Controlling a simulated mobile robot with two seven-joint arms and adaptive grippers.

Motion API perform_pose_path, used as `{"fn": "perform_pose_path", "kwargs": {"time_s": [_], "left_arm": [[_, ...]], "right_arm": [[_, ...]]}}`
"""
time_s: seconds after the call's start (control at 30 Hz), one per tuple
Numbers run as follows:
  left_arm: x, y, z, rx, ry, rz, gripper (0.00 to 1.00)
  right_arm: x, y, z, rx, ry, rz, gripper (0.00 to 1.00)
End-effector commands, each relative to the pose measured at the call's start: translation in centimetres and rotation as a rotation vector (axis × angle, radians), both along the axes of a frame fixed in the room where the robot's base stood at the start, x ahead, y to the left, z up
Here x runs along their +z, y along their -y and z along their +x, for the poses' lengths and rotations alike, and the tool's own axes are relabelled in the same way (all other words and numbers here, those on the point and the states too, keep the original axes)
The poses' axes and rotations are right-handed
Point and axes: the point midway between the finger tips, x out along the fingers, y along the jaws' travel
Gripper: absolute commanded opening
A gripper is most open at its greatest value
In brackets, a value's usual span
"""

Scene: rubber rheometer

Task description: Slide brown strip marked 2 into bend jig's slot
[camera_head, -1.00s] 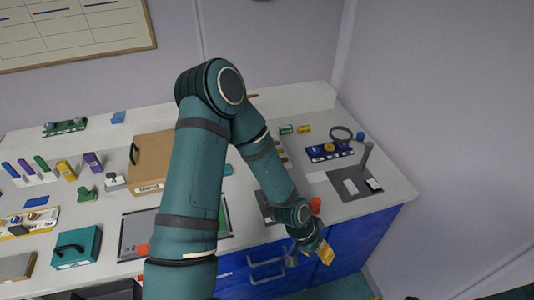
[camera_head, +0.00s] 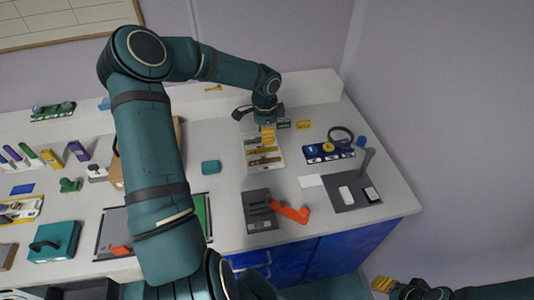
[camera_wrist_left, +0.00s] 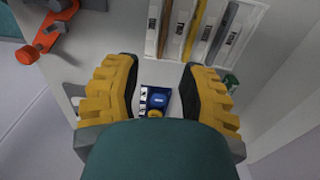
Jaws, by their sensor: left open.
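A white tray (camera_head: 248,167) holds several strips side by side, including a brownish one (camera_head: 264,151); their numbers are too small to read. My right gripper (camera_head: 383,284) is low, off the bench's front.
A blue rack (camera_head: 328,153) and a grey plate (camera_head: 352,190) with white pieces are on the right of the bench. A teal block (camera_head: 211,167) lies left of the tray. A teal box (camera_head: 55,242) is far left. Bare worktop lies between the tray and the grey device.

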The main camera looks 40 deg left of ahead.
Motion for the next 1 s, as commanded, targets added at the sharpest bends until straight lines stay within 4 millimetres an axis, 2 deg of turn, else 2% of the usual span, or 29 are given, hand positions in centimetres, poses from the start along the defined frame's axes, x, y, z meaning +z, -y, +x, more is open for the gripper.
{"fn": "perform_pose_path", "kwargs": {"time_s": [0.17,0.5,0.77,1.0], "left_arm": [[-1.5,-0.2,-0.1,0.0,-0.004,0.001,0.41],[-7.5,-0.1,0.0,0.0,-0.003,0.0,0.41],[-9.1,-0.2,-0.1,0.002,-0.003,0.0,0.41],[-12.2,-0.6,0.0,0.002,-0.003,-0.003,0.41]], "right_arm": [[-0.1,0.0,0.0,0.0,-0.001,0.0,0.47],[-0.5,0.0,0.0,0.0,-0.001,-0.001,0.47],[-0.6,0.0,0.0,0.0,0.0,-0.001,0.47],[-0.4,0.0,0.0,0.0,0.0,-0.001,0.47]]}}
